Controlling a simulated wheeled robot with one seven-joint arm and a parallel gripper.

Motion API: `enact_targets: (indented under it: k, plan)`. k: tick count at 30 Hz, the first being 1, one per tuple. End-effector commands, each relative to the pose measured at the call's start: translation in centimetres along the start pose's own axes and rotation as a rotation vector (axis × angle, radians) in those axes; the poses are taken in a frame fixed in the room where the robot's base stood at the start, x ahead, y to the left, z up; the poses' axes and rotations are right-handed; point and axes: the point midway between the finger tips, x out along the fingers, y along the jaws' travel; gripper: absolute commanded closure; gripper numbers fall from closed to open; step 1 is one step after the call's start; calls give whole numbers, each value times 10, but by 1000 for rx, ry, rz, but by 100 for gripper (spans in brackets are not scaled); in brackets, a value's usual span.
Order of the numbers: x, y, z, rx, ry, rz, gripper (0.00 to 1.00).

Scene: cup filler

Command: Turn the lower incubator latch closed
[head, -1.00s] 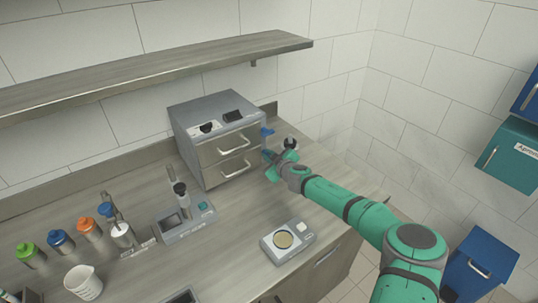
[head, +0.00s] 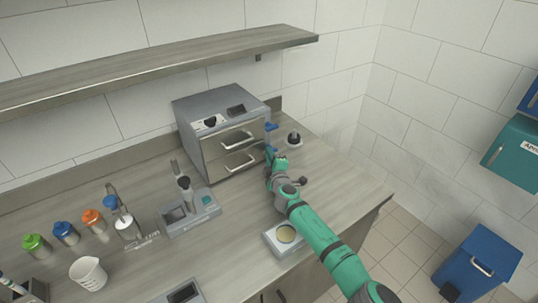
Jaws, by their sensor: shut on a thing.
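The incubator (head: 222,125) is a grey box with two drawer-like doors, each with a bar handle, standing against the back wall. The upper latch (head: 271,127) is a blue lever sticking out to the right of its right edge. The lower latch (head: 269,149) is a small blue piece below it, mostly hidden by my gripper. My gripper (head: 272,156) is at the incubator's right front edge, beside the lower door, with its jaws shut on the lower latch. The exact turn of this latch is hard to tell.
A black-topped round item (head: 293,139) stands just right of my gripper. A scale (head: 285,238) lies under my forearm. A device with a grey tool (head: 190,212) stands left of it. Bottles (head: 66,233) and a beaker (head: 88,273) are further left. A shelf (head: 160,65) overhangs the back.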

Motion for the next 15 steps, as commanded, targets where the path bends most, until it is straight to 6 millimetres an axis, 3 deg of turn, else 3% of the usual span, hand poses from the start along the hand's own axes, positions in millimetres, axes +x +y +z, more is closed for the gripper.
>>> enact_targets:
  k: [15]
  plan:
    - [0, 0, -1, -44, 2, 19, 100]
